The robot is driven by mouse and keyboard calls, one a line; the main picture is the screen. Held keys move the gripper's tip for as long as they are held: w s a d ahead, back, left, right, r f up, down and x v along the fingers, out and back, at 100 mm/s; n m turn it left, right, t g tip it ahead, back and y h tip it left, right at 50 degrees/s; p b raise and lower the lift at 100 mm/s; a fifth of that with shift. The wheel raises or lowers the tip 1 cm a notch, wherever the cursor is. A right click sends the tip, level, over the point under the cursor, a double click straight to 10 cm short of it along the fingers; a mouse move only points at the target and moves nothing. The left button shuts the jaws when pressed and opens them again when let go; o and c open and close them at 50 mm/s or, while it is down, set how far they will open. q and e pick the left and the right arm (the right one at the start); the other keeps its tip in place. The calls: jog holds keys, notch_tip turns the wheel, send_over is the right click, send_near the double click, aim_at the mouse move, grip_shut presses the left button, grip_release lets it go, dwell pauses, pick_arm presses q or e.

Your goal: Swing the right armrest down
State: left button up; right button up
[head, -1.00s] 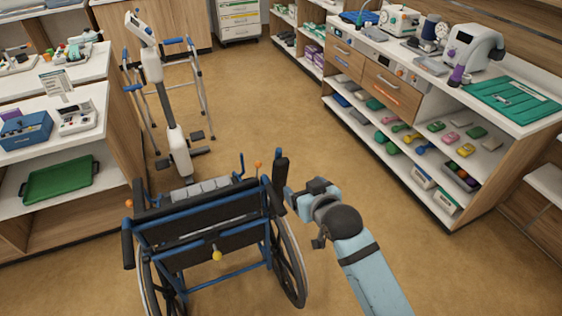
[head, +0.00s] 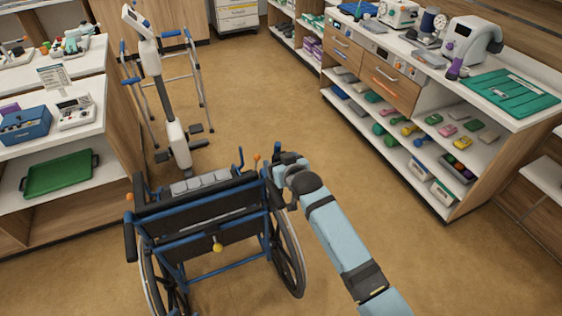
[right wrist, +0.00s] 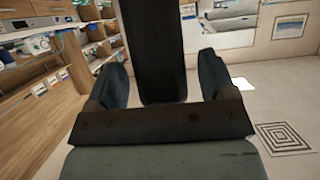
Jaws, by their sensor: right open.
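A wheelchair with a blue frame and black back (head: 200,222) stands at the lower left of the head view, seen from behind. Its right armrest stands upright on the chair's right side, mostly covered by my gripper in the head view. In the right wrist view the dark armrest pad (right wrist: 163,50) rises upright between my fingers. My right gripper (right wrist: 162,82) is open, one finger on each side of the pad, with gaps visible at both sides. It also shows at the armrest in the head view (head: 283,163). My left gripper is not in view.
A walker (head: 203,80) and a white stand-like device (head: 150,55) are beyond the chair. A shelf unit with a green tray (head: 60,172) is at the left. A long counter (head: 420,80) with devices runs along the right. The floor between is clear.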

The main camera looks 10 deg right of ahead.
jog(key=c, duration=1.3)
jog(key=shift+w+a+r, duration=0.2)
jog(key=shift+w, duration=0.3)
pick_arm(q)
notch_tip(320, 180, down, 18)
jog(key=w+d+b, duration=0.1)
jog(key=b, duration=2.3)
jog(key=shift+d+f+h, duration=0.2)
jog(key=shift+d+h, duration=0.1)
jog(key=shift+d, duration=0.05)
pick_arm(e)
jog(key=shift+w+a+f+g+h, duration=0.35)
jog(key=shift+w+a+g, duration=0.75)
jog(key=shift+w, duration=2.35)
jog(key=shift+w+a+f+g+h, duration=0.35)
jog(key=shift+w+a+g, duration=0.7)
jog(key=shift+w, duration=2.4)
jog(key=shift+w+a+f+g+h, duration=0.15)
jog(key=shift+w+a+g+h, duration=0.65)
jog(key=shift+w, duration=2.65)
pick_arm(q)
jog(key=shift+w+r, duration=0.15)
pick_arm(e)
jog(key=shift+a+g+y, duration=0.25)
jog(key=shift+g+y, duration=0.05)
jog(key=shift+g, duration=0.05)
